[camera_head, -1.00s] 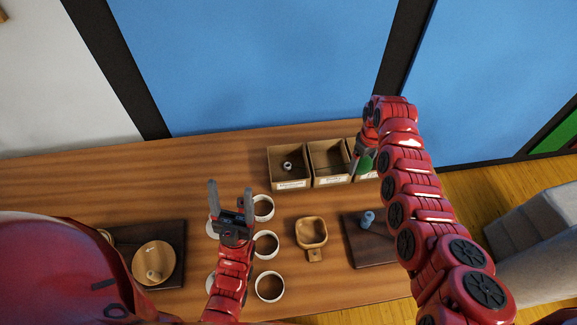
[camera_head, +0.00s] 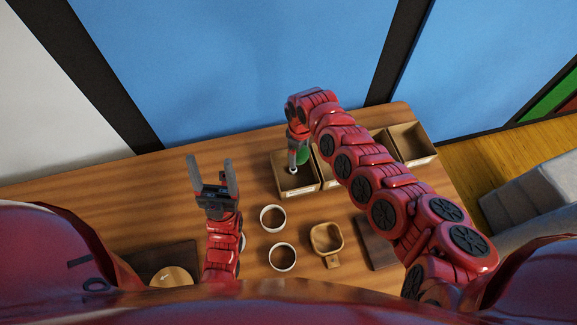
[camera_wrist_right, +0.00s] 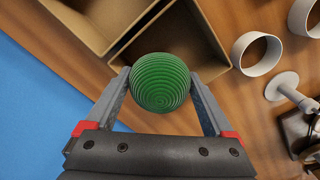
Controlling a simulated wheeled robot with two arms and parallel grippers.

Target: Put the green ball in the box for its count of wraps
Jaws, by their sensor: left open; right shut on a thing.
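The green ball (camera_wrist_right: 160,82) has thin spiral lines around it and sits between the fingers of my right gripper (camera_wrist_right: 160,100), which is shut on it. In the head view the ball (camera_head: 303,155) is partly hidden by my right gripper (camera_head: 297,160), over or near the back of the left cardboard box (camera_head: 300,189). The middle box is mostly hidden behind my right arm. The right box (camera_head: 412,150) stands open. Box labels are too small to read. My left gripper (camera_head: 212,180) is open and empty, left of the boxes.
White rings (camera_head: 273,217) stand in front of the boxes. A square wooden dish with a handle (camera_head: 326,242) is right of them. Dark boards lie at left (camera_head: 182,257) and right (camera_head: 375,243). A wooden bowl (camera_head: 172,277) is on the left board. The table's left rear is clear.

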